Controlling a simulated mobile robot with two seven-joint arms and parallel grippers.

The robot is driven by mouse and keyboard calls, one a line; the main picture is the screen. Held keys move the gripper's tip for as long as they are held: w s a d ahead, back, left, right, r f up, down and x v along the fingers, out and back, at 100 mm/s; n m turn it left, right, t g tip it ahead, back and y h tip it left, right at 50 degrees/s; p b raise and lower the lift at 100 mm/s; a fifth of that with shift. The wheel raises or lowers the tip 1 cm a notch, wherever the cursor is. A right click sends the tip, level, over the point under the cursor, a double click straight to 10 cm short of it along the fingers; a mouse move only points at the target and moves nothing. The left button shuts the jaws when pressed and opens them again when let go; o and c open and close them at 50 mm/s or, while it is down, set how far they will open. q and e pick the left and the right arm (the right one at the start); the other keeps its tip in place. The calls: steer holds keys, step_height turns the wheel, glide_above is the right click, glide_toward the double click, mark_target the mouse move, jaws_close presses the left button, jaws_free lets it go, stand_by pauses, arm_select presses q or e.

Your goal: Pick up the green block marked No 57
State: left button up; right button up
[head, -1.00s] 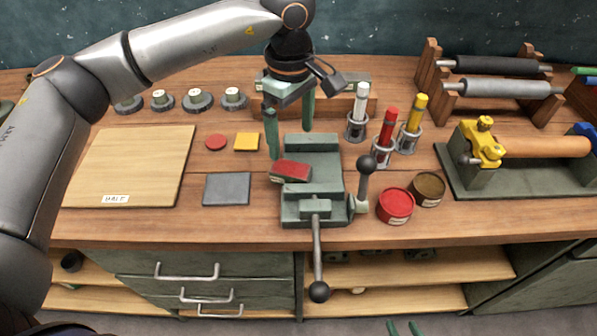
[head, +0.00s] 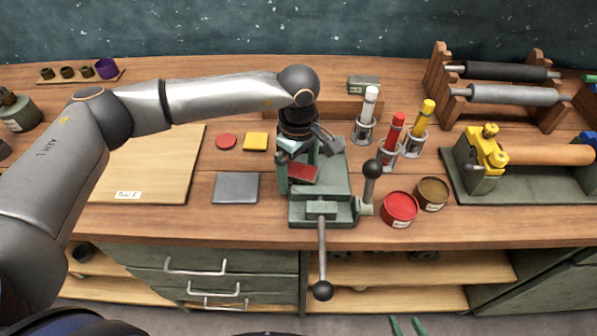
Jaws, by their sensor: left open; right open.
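My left gripper (head: 297,170) is open and low over the green press or vise (head: 328,186) at the bench's middle. Its green fingers stand about a red-topped block (head: 303,174) lying at an angle there; I cannot tell whether they touch it. The wrist hides part of the block. Another block, grey-green with a pale label (head: 364,85), sits on a wooden riser at the back. The number 57 is not legible on either block. My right gripper (head: 406,326) shows only its green fingertips at the bottom edge, open and empty, in front of the bench.
A lever with a black knob (head: 372,168) rises right of the press. Red, yellow and white tubes (head: 391,140) stand behind it. Red and brown tins (head: 400,208) sit at right. A grey plate (head: 236,188) and a wooden board (head: 160,165) lie left.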

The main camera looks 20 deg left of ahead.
arm_select(q)
steer(key=shift+c, duration=0.2)
jaws_close()
stand_by(0.5)
steer(key=shift+r, duration=0.15)
